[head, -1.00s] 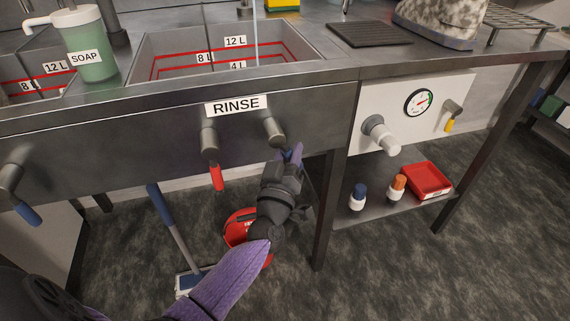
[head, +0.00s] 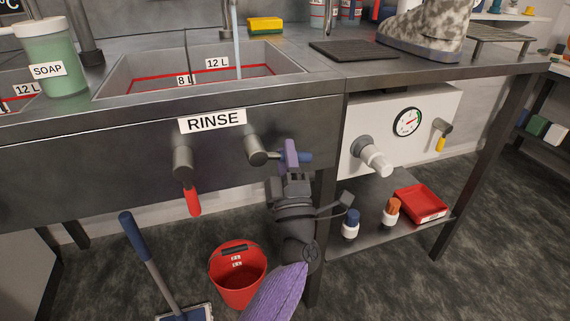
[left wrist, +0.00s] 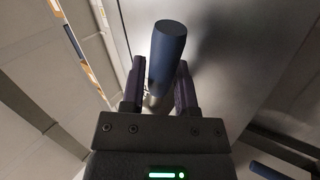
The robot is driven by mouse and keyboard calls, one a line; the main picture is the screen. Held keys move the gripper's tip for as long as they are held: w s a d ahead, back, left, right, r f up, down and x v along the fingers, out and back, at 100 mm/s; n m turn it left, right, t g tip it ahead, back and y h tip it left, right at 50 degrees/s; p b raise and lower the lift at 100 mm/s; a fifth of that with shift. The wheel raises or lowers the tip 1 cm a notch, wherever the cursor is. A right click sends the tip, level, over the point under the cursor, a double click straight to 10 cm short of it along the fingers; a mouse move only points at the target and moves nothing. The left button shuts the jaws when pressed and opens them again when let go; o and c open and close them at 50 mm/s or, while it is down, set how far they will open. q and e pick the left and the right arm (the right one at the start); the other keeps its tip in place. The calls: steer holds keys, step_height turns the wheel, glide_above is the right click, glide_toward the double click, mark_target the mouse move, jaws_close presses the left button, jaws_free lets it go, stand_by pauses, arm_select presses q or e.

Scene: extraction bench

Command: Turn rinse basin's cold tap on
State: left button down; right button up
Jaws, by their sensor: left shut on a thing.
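The rinse basin (head: 150,75) is set in the metal bench, with a RINSE label (head: 212,121) on its front. Below the label, the cold tap's grey body (head: 258,152) carries a blue lever (head: 305,157) that points sideways to the right. My left gripper (head: 291,155) is shut on this lever, with the blue tip showing past the fingers. In the left wrist view, the blue lever (left wrist: 168,52) stands between the two fingers. A pale vertical stream (head: 237,50) runs down into the basin. My right gripper is not in view.
A tap with a red lever (head: 193,201) hanging down is left of the cold tap. A red bucket (head: 238,285) and a blue-handled mop (head: 140,245) stand below. A white panel with a gauge (head: 407,122) and a white-handled valve (head: 376,160) is to the right, above a low shelf.

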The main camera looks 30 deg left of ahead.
arm_select(q)
steer(key=shift+r+n+g+y, duration=0.15)
steer(key=shift+n+g+y, duration=0.3)
steer(key=shift+n, duration=0.35)
steer(key=shift+r, duration=0.15)
steer(key=shift+c, duration=1.9)
jaws_free()
steer(key=p+v, duration=0.1)
steer(key=v, duration=0.9)
steer(key=shift+w, duration=0.15)
